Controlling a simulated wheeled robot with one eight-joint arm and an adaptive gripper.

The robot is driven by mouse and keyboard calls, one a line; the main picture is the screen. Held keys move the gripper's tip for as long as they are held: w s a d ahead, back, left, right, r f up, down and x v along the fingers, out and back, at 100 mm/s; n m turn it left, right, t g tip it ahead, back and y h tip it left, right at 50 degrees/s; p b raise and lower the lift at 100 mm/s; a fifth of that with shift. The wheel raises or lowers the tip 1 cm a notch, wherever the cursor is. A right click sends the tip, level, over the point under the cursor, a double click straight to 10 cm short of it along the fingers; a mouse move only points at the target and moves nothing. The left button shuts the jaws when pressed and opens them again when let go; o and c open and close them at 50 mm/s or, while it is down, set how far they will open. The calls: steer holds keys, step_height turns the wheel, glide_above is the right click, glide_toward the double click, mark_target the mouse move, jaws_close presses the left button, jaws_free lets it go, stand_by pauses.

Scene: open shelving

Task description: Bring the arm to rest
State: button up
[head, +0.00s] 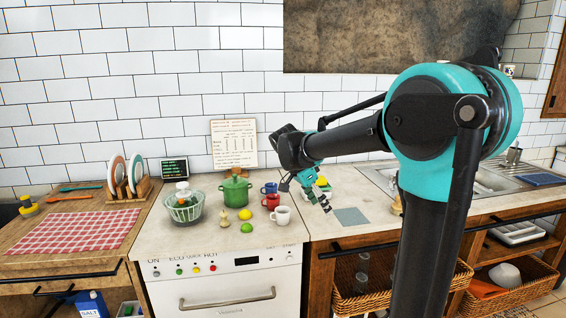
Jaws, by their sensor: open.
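My gripper (325,203) hangs from the end of my teal and black arm, which reaches out over the counter. Its fingers point down and to the right, above the counter just left of a grey square mat (351,216). The fingers look apart and I see nothing between them. A yellow and green item (323,183) shows just behind the gripper, partly hidden. My forearm and upper arm cover much of the right side of the view.
Near the gripper's left stand a white mug (281,216), red mug (270,201), green pot (235,189), lemon (245,214) and lime (246,228). A glass bowl (184,205) is farther left. The sink (450,173) is at right, wicker baskets (516,282) below.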

steer(key=s+d+f+n+t+y, duration=0.1)
steer(key=s+d+f+n+y, duration=0.1)
steer(key=s+f+n, duration=0.4)
steer(key=s+d+f+n+t+y, duration=0.1)
steer(key=s+d+f+n+y, duration=0.2)
steer(key=s+f, duration=0.9)
steer(key=s+d+n, duration=0.2)
steer(key=s+n, duration=0.1)
steer(key=n, duration=0.1)
steer(key=shift+d+f+t, duration=0.2)
steer(key=shift+f+t, duration=0.15)
steer(key=shift+t, duration=0.05)
steer(key=shift+o, duration=0.2)
